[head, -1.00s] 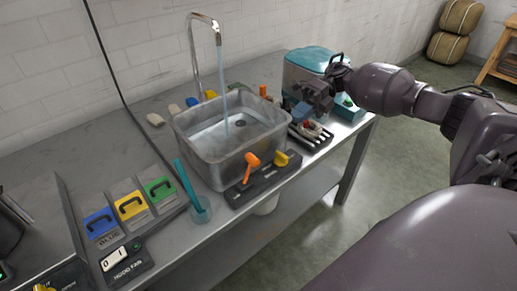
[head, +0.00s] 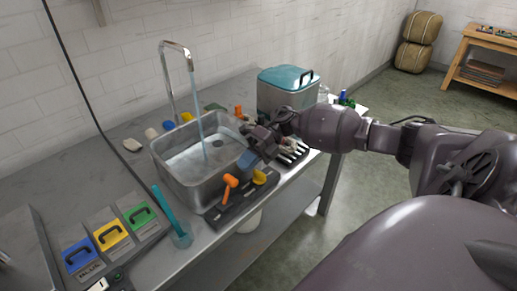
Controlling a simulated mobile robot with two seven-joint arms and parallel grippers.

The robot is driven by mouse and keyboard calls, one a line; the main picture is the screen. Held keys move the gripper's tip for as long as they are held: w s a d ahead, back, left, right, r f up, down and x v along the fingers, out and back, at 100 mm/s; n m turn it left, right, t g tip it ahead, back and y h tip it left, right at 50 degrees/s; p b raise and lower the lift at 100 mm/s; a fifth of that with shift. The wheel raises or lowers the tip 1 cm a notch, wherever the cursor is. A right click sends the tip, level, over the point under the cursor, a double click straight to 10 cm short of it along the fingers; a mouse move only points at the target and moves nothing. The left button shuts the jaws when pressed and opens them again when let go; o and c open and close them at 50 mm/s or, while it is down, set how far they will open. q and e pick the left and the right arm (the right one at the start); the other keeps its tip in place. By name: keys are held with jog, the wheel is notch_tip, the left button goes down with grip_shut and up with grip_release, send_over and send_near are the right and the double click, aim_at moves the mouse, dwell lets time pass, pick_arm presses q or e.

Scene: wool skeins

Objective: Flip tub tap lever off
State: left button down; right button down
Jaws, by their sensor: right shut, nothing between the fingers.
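The steel tub (head: 178,178) stands on the bench under a curved tap (head: 168,75), and a stream of water runs from the tap into it. In front of the tub is a dark plate (head: 222,213) with an orange lever (head: 229,188) standing tilted up and a yellow lever (head: 260,177) to its right. I cannot tell which of them works the tap. My right gripper (head: 248,160) is shut and empty, over the tub's right front corner, just behind and above the yellow lever and apart from it as far as I can see. My left gripper is not in view.
A teal-lidded bin (head: 288,98) stands at the bench's right end. A dark rack (head: 294,154) lies partly behind my right gripper. Blue, yellow and green handled panels (head: 108,238) are at front left.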

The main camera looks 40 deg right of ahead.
aim_at(227, 191)
jog(key=shift+x, duration=1.3)
